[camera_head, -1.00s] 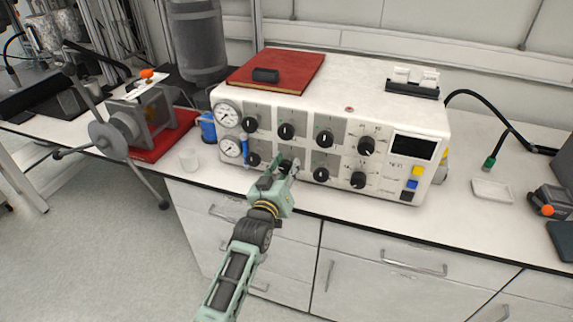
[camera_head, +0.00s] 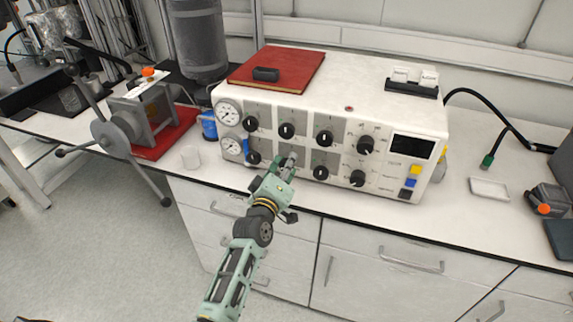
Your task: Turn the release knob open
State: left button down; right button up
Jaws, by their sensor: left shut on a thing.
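A white control unit (camera_head: 375,97) stands on the bench with two rows of black knobs on its front. My left gripper (camera_head: 286,164) is at the lower row, at the second knob from the left, and is shut on that knob. The gripper hides nearly all of this knob, so its pointer cannot be read. The knob at lower left (camera_head: 253,158) and the lower knob to the right (camera_head: 320,172) stay clear of the fingers. I cannot read which label marks the release knob. My right gripper is not in view.
Two gauges (camera_head: 229,113) sit at the unit's left edge. A red book (camera_head: 290,67) lies on top. A white dish (camera_head: 489,188) lies at right.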

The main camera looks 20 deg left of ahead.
pick_arm(q)
jog(key=shift+d, duration=0.25)
jog(key=c, duration=1.5)
grip_release()
jog(key=shift+r, duration=0.15)
jog(key=shift+c, duration=0.2)
jog(key=shift+s, duration=0.55)
jog(key=s, duration=1.1)
jog(key=shift+a, duration=0.25)
